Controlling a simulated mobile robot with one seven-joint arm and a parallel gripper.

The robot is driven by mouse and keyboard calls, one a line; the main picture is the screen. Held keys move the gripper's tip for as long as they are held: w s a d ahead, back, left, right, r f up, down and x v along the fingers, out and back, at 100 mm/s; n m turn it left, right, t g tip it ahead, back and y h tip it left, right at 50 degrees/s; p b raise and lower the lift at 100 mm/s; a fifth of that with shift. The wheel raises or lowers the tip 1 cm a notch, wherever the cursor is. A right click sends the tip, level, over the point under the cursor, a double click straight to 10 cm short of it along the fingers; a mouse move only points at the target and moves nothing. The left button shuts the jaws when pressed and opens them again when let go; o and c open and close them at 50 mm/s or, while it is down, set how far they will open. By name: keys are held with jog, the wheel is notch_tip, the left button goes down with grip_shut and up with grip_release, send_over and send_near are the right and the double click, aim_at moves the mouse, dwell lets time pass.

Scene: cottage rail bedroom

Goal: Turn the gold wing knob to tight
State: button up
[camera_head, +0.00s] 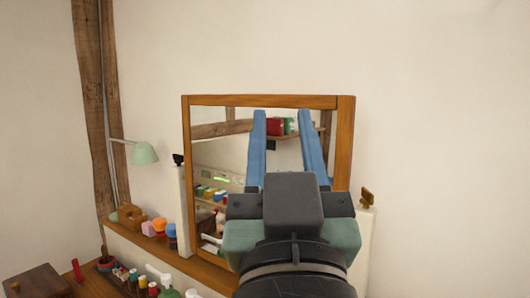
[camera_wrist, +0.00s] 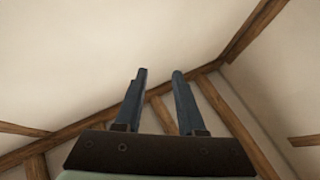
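The gold wing knob (camera_head: 367,198) sits on top of the white post at the right side of a wood-framed mirror (camera_head: 346,140). My gripper (camera_head: 281,113) is in front of the mirror, left of the knob and apart from it. Its two blue fingers point upward and are spread with nothing between them. In the wrist view my gripper (camera_wrist: 159,72) also shows open, against the ceiling and beams. The knob is not in the wrist view. A black knob (camera_head: 178,159) tops the white post at the mirror's left side.
A wooden shelf (camera_head: 150,242) with several small coloured items runs along the wall at left. A green lamp (camera_head: 144,153) hangs above it. Bottles (camera_head: 142,281) and a wooden box (camera_head: 36,282) stand at lower left. The wall right of the knob is clear.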

jog(key=shift+s+a+r+t+b, duration=0.15)
jog(key=shift+s+a+t, duration=0.15)
jog(key=shift+s, duration=0.3)
jog(key=shift+s+a+r+t+b, duration=0.15)
jog(key=shift+s+a, duration=0.1)
jog(key=shift+s, duration=0.3)
jog(key=shift+s+a+r+t+b, duration=0.15)
jog(key=shift+s+a+t, duration=0.15)
jog(key=shift+s, duration=0.3)
jog(key=m+g+p, duration=0.8)
jog(key=m+p, duration=1.3)
jog(key=m, duration=1.5)
send_near(373, 198)
jog(key=shift+y, duration=0.3)
jog(key=w+p, duration=0.2)
jog(key=w, duration=0.8)
jog(key=shift+f, duration=0.1)
grip_shut()
